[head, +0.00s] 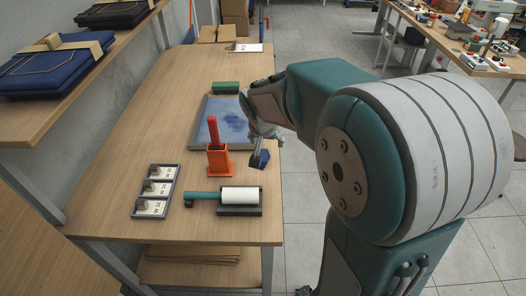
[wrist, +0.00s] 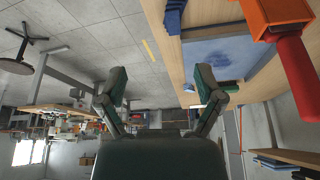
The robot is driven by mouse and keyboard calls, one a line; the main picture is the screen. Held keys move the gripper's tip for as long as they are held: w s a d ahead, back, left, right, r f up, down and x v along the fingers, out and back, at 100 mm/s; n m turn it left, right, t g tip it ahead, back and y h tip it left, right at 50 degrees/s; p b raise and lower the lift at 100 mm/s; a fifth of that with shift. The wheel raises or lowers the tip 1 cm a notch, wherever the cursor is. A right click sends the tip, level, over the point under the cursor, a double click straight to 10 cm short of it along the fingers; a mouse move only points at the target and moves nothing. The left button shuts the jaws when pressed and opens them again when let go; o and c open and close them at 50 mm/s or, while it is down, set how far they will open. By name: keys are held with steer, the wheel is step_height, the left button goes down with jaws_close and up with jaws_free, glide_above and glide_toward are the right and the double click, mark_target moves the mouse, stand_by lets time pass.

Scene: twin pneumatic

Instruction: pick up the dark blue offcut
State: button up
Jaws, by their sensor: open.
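The dark blue offcut (head: 264,159) lies near the right edge of the wooden table, right of the orange holder. It also shows at the top of the wrist view (wrist: 174,16), close to the table edge. My gripper (head: 259,150) is seen in part beside the offcut in the head view; my arm hides some of it. In the wrist view my gripper (wrist: 158,84) has its two fingers wide apart with nothing between them. The offcut is outside the fingers. I cannot tell whether a finger touches it.
An orange holder (head: 218,167) with a red-handled tool stands close by on the left. Behind is a grey-rimmed tray (head: 206,141) with a blue surface, and a green brush (head: 226,88). A white roller (head: 240,196) and a tagged rack (head: 155,191) lie in front.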

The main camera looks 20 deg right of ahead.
steer(key=m, duration=0.1)
glide_toward(264, 157)
steer(key=r, duration=0.1)
steer(key=x, duration=1)
steer(key=shift+f, duration=0.3)
steer(key=c, duration=0.9)
